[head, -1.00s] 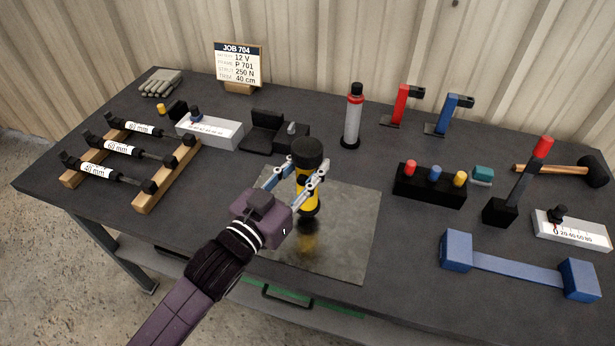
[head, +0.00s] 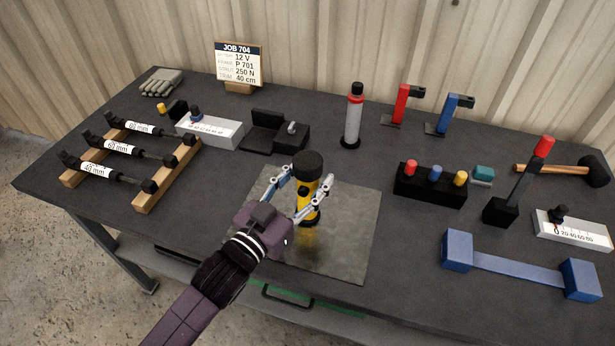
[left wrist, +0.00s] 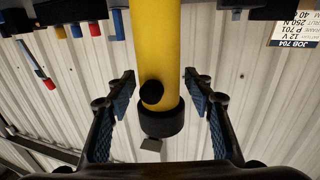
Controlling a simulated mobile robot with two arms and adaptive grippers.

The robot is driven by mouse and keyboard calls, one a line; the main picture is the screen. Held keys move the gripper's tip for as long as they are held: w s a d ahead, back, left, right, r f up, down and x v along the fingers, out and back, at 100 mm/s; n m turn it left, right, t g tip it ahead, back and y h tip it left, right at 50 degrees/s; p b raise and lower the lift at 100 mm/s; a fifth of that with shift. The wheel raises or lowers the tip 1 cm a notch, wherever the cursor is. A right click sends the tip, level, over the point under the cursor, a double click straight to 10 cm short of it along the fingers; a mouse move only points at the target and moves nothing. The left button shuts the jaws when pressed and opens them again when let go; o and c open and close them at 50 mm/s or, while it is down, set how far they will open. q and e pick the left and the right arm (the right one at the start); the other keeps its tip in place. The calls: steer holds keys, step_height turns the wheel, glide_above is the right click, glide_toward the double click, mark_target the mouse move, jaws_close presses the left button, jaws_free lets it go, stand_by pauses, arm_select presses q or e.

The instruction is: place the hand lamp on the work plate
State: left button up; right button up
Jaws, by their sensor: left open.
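The hand lamp (head: 307,203), yellow with a black head and black base, stands upright on the grey work plate (head: 350,220), near its middle. My left gripper (head: 304,182) is around the lamp's body, one finger on each side, and is open. The left wrist view shows the lamp (left wrist: 166,45) between the spread fingers (left wrist: 158,88), with a gap on both sides. Part of the lamp's lower body is hidden behind the gripper in the head view. My right gripper is not in view.
A black block with coloured buttons (head: 430,196) stands right of the plate, and a blue bracket (head: 515,268) lies at front right. A grey-red cylinder (head: 353,118) stands behind the plate. A wooden rack with labelled struts (head: 163,180) is at left.

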arm_select(q)
steer(key=shift+r, duration=0.1)
steer(key=b+v, duration=0.2)
steer(key=v, duration=1)
